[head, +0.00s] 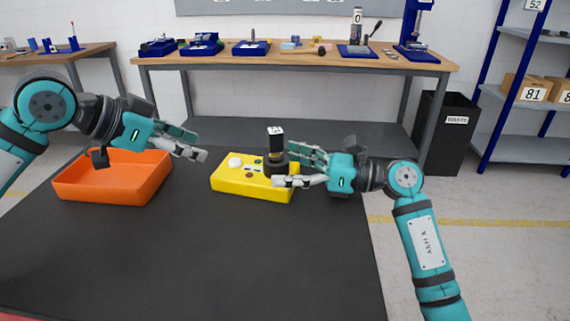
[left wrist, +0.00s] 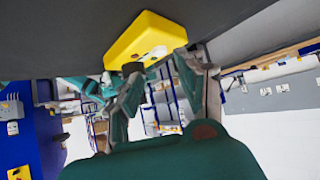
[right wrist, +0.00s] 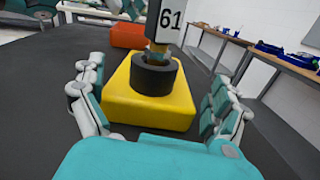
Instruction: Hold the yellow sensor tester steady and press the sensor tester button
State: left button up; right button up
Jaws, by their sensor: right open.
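The yellow sensor tester (head: 228,184) lies on the dark table, with a white dome (head: 235,162) and small coloured spots on top. A black ring on its right end holds an upright sensor (head: 276,141) with a white label, which reads 61 in the right wrist view (right wrist: 170,20). My right gripper (head: 284,167) is open at the tester's right end. In the right wrist view its fingers (right wrist: 153,85) stand on either side of the tester, apparently apart from it. My left gripper (head: 199,145) is open and empty, left of the tester. Which spot is the button is unclear.
An orange tray (head: 112,192) stands on the table at the left, under my left arm. The front of the table (head: 200,260) is clear. A workbench (head: 300,61) with blue fixtures stands behind, with a black waste bin (head: 446,140) at its right.

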jog(key=shift+w+a, duration=0.1)
jog(key=shift+a, duration=0.25)
jog(key=shift+c, duration=0.3)
jog(key=c, duration=1.6)
pick_arm(q)
grip_shut()
pick_arm(e)
jog(key=shift+c, duration=0.3)
pick_arm(q)
jog(key=shift+d+r, duration=0.1)
